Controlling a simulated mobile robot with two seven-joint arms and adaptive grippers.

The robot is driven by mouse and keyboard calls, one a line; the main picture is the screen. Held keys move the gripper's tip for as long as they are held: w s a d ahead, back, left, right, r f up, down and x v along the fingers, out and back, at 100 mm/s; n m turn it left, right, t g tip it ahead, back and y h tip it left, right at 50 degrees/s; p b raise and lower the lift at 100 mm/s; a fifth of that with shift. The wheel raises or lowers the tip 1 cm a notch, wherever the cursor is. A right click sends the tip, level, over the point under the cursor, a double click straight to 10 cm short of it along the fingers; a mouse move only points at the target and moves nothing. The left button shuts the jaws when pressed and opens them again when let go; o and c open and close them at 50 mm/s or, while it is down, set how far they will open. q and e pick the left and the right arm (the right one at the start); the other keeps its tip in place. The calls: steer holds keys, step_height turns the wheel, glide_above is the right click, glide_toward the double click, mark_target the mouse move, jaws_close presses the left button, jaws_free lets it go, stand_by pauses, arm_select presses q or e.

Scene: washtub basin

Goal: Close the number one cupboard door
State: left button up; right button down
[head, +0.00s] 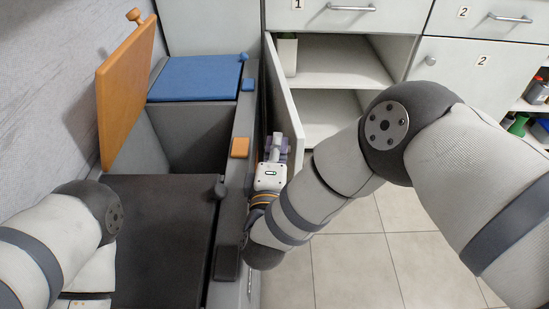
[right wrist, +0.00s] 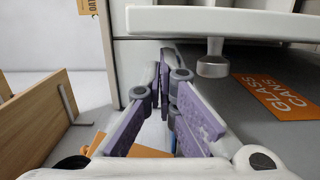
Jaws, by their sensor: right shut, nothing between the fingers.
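The number one cupboard door (head: 285,90) is a white panel that stands wide open, seen nearly edge-on in the head view. The cupboard's shelves (head: 335,62) show to its right, under a drawer with a "1" label (head: 298,4). In the right wrist view the door (right wrist: 220,22) crosses the top, with its round metal knob (right wrist: 213,62) on the side facing my gripper. My right gripper (head: 277,145), with purple fingers, is shut and empty on the door's outer side, between door and bins. It also shows in the right wrist view (right wrist: 165,75). My left gripper is out of view.
Grey bins stand close on the left, with a raised orange lid (head: 122,85), a blue lid (head: 195,78) and a dark lid (head: 165,225). The number two cupboard door (head: 460,75) is shut. The tiled floor (head: 370,260) is clear in front.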

steer(key=shift+w+d, duration=0.1)
steer(key=shift+w, duration=0.85)
steer(key=shift+d, duration=0.1)
